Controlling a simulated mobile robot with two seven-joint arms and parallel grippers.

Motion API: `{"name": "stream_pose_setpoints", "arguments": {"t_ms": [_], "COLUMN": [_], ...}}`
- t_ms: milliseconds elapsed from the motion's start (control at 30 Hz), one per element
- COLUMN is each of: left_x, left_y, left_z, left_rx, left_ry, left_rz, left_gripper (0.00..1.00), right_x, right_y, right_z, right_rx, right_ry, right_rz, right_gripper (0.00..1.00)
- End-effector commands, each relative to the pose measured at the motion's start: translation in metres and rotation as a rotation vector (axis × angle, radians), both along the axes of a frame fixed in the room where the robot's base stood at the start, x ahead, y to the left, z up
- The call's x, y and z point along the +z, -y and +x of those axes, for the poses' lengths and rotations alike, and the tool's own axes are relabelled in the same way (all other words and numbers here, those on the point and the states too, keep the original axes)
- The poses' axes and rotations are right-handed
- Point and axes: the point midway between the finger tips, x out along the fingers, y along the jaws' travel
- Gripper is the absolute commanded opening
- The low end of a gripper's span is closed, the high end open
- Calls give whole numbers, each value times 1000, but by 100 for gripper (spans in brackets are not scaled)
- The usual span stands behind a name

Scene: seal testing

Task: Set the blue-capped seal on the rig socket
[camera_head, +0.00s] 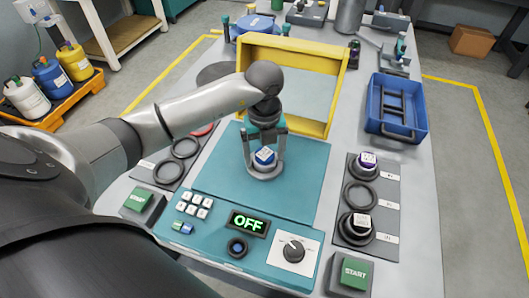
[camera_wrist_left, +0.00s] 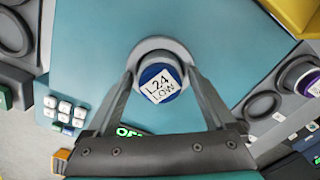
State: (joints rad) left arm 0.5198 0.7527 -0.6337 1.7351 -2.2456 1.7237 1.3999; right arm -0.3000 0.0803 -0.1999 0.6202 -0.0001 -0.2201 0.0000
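The blue-capped seal (camera_head: 264,155) sits upright at the grey ring-shaped rig socket (camera_head: 265,173) on the teal rig plate. In the left wrist view its blue cap (camera_wrist_left: 160,82) carries a white label reading "L24 LOW", and the socket's grey rim (camera_wrist_left: 160,45) shows around it. My left gripper (camera_head: 264,158) points down over the seal, one finger on each side. Its fingers (camera_wrist_left: 160,80) stand apart, with a small gap to the cap; it looks open. The seal's lower body and how deep it sits are hidden. My right gripper is not in view.
The rig display (camera_head: 248,223) reads OFF, with a knob (camera_head: 293,251) beside it. A yellow frame (camera_head: 240,65) stands behind the socket. A purple-capped seal (camera_head: 367,163) and a white-labelled one (camera_head: 360,224) stand on the right rack. A blue bin (camera_head: 416,137) is at right.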

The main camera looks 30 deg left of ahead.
Motion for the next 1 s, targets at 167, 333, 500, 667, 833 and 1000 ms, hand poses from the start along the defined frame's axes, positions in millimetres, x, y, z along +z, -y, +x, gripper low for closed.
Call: {"name": "stream_pose_setpoints", "arguments": {"t_ms": [167,333,500,667,833,1000], "left_x": [0,2,20,56,91,115], "left_y": [0,0,0,0,0,0], "left_z": [0,0,1,1,1,1], "left_rx": [0,0,-1,-1,-1,1], "left_ry": [0,0,4,5,5,2], "left_rz": [0,0,2,1,-1,-1], "left_gripper": [98,98,98,98,98,98], "right_x": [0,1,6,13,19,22], "right_y": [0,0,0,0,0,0], "right_z": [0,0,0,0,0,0], "right_rx": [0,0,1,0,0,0], "right_ry": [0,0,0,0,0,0], "right_rz": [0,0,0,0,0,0], "right_gripper": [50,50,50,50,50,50]}}
